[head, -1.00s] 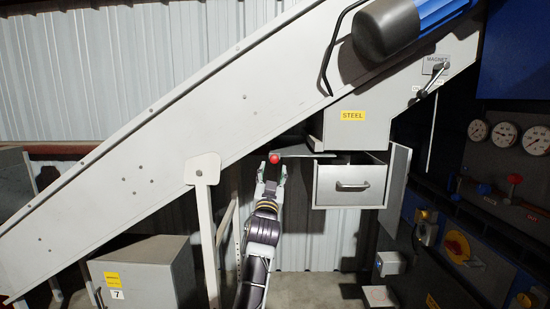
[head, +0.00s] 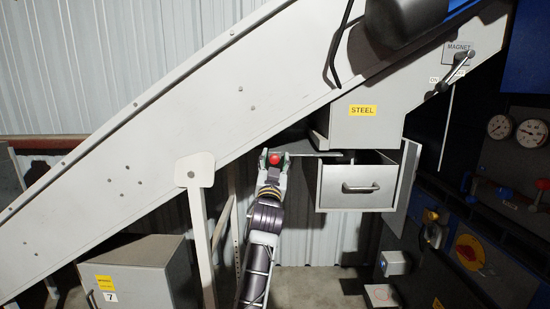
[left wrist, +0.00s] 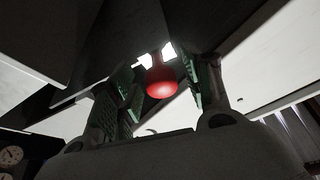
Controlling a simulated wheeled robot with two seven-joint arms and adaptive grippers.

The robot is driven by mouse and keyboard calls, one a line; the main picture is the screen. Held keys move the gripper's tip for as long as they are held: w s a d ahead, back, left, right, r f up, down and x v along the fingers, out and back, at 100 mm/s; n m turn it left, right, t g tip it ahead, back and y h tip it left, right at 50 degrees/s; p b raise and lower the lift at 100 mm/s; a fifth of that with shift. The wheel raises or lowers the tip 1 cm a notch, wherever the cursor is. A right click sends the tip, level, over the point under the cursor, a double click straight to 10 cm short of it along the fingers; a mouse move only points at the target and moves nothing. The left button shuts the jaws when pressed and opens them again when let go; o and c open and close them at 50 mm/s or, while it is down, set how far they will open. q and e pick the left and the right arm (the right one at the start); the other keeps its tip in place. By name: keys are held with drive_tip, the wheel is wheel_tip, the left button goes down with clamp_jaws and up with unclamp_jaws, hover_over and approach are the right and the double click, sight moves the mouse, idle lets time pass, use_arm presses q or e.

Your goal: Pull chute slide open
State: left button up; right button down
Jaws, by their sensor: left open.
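The chute slide (head: 318,154) is a thin flat plate under the grey chute labelled STEEL (head: 362,119). A red ball knob (head: 274,159) sits at its left end. My left gripper (head: 273,156) is at the knob, its fingers on either side of it. In the left wrist view the red knob (left wrist: 162,83) lies between the open green-padded fingers (left wrist: 160,90), with gaps beside it. My right gripper is not in view.
A grey drawer with a handle (head: 360,187) hangs below the chute, right of my gripper. A white support post (head: 196,220) stands to the left. A grey cabinet marked 7 (head: 140,275) is at lower left. Gauges (head: 531,133) are at far right.

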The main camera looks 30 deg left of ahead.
use_arm(q)
drive_tip(key=shift+w+r, duration=0.1)
drive_tip(key=shift+w, duration=0.05)
drive_tip(key=shift+r, duration=0.1)
clamp_jaws()
idle(0.3)
